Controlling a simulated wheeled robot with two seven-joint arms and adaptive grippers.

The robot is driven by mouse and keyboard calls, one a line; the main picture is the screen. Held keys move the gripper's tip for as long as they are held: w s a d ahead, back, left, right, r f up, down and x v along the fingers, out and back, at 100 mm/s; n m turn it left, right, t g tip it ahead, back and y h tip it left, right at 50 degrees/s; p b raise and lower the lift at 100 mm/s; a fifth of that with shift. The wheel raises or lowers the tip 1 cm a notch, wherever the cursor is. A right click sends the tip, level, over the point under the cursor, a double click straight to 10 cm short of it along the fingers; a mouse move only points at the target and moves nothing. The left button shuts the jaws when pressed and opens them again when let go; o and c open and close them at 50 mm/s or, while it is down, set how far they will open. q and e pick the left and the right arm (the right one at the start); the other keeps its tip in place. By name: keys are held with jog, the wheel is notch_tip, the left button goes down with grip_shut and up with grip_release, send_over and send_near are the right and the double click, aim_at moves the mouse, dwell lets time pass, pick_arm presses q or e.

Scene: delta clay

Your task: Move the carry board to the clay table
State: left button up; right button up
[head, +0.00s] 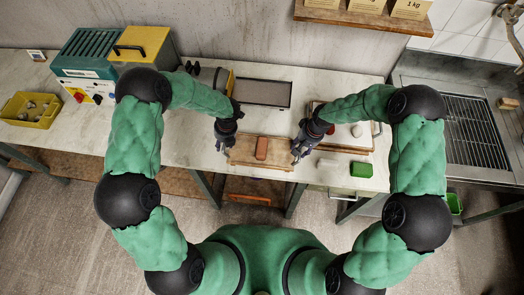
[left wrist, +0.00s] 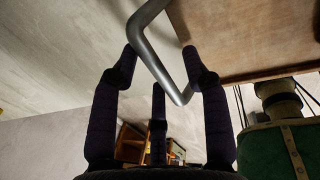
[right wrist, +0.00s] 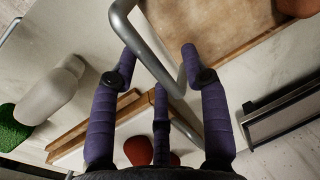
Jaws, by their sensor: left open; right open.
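The carry board (head: 245,153) is a flat wooden board at the front of the pale worktop, with a reddish-brown block (head: 261,148) on it. Its wood also shows in the left wrist view (left wrist: 240,35) and the right wrist view (right wrist: 205,25). My left gripper (head: 223,146) is at its left end, with open fingers on both sides of a bent grey metal handle (left wrist: 158,62). My right gripper (head: 299,153) is at its right end, likewise open around the other metal handle (right wrist: 150,55). I cannot tell whether the fingers touch the handles. I cannot tell which surface is the clay table.
A framed grey panel (head: 263,93) lies behind the board. A green sponge-like block (head: 361,170) and a white piece (head: 328,164) lie to the right. A yellow tray (head: 31,110) and a green-and-yellow machine (head: 88,62) stand far left. A metal grate sink (head: 472,132) is at right.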

pick_arm(q)
jog(key=shift+f, duration=0.15)
pick_arm(e)
jog(key=shift+f, duration=0.2)
pick_arm(q)
grip_shut()
pick_arm(e)
grip_shut()
jog(key=shift+r, duration=0.15)
